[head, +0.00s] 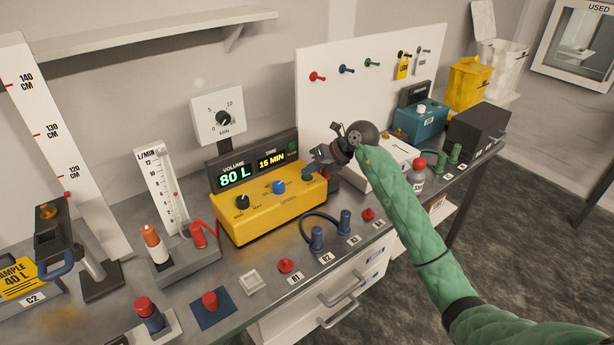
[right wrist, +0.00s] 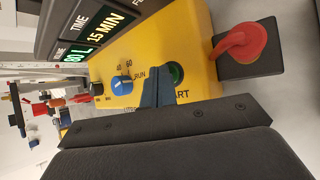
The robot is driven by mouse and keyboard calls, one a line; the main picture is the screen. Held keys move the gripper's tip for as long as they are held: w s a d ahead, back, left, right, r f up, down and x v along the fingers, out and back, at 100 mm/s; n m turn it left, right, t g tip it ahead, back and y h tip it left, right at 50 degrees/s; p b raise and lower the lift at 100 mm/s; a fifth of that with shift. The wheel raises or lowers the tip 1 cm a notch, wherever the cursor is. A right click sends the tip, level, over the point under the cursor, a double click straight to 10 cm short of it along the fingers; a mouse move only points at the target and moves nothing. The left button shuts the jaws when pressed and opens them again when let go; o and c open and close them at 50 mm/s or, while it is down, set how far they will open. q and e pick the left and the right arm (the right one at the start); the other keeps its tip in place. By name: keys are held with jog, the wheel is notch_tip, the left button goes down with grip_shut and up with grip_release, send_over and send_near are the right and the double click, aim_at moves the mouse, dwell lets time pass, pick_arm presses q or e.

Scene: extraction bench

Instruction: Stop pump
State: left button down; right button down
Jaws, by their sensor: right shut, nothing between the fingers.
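The yellow pump (head: 262,208) stands mid-bench, with a black knob (head: 242,203), a blue knob (head: 279,187) and a green button (head: 307,171) on its top. Its display (head: 252,166) reads 80 L and 15 MIN. In the right wrist view, the blue knob (right wrist: 122,84) is beside the word RUN, and the green button (right wrist: 176,74) is near the partly hidden word START. My right gripper (head: 320,158) is shut and empty at the pump's right end. Its fingertip (right wrist: 157,88) appears beside the green button; contact is unclear. My left gripper is out of view.
A red handle (right wrist: 245,42) on a black base stands close by the pump's right end. A flow meter (head: 160,190) and red-capped parts stand left. Blue posts (head: 317,238) with a hose stand in front. A white box (head: 375,165) and teal box (head: 420,120) are right.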

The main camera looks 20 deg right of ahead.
aim_at(311, 177)
jog(key=shift+r, duration=0.1)
dwell(0.3)
jog(key=shift+r+p, duration=0.3)
jog(key=shift+r, duration=0.4)
jog(key=shift+r, duration=0.15)
jog(key=shift+r+p, duration=1)
jog(key=shift+r, duration=1.35)
